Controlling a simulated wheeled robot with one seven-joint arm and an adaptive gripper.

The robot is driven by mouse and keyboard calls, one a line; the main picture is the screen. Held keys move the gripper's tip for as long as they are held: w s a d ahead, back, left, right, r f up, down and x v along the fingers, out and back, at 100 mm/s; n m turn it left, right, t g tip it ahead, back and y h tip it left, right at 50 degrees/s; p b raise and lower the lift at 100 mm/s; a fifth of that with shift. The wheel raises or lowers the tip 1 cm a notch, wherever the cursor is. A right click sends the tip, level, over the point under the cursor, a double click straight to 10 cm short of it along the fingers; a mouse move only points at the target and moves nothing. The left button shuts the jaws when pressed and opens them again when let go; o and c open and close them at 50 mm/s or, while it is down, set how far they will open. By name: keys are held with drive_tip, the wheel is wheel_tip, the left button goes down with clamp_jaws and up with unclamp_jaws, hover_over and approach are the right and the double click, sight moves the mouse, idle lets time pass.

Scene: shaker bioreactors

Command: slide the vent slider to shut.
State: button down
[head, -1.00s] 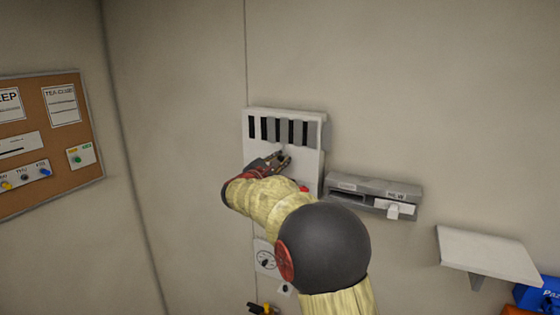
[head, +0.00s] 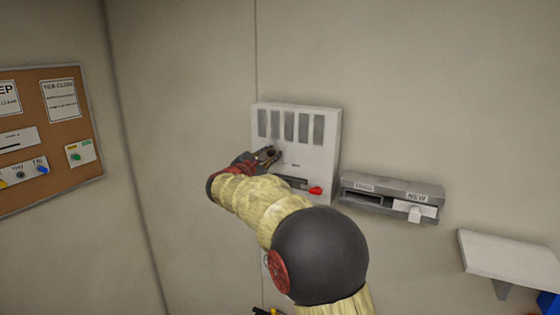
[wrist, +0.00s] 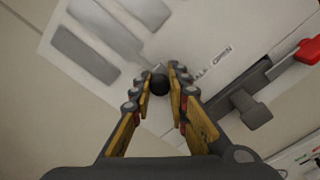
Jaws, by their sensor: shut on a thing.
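The white vent panel (head: 325,150) is fixed to the wall, with a row of upright slots (head: 290,127) near its top that all look grey. The slots also show in the wrist view (wrist: 88,55). My gripper (head: 270,156) is at the panel's left part, below the slots. In the wrist view its fingertips (wrist: 160,76) are closed around a small dark round knob (wrist: 159,85), the vent slider's knob. A printed label (wrist: 215,60) is right of the knob, only partly readable. The fingers hide some of the slider in the head view.
A red-tipped lever (head: 315,190) on a grey bar sits low on the panel. A grey wall unit (head: 360,184) marked NEW is to the right, with a white shelf (head: 510,252) beyond it. A cork board (head: 62,115) hangs at the left.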

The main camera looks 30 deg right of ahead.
drive_tip(key=shift+w+a+f, duration=0.1)
drive_tip(key=shift+w, duration=0.05)
drive_tip(key=shift+s+r, duration=0.2)
drive_tip(key=shift+w+a, duration=0.1)
drive_tip(key=shift+w, duration=0.15)
drive_tip(key=c, duration=2.2)
unclamp_jaws()
drive_tip(key=shift+o, duration=1.4)
drive_tip(key=shift+w, duration=0.1)
drive_tip(key=shift+o, duration=1.2)
drive_tip(key=shift+a, duration=0.1)
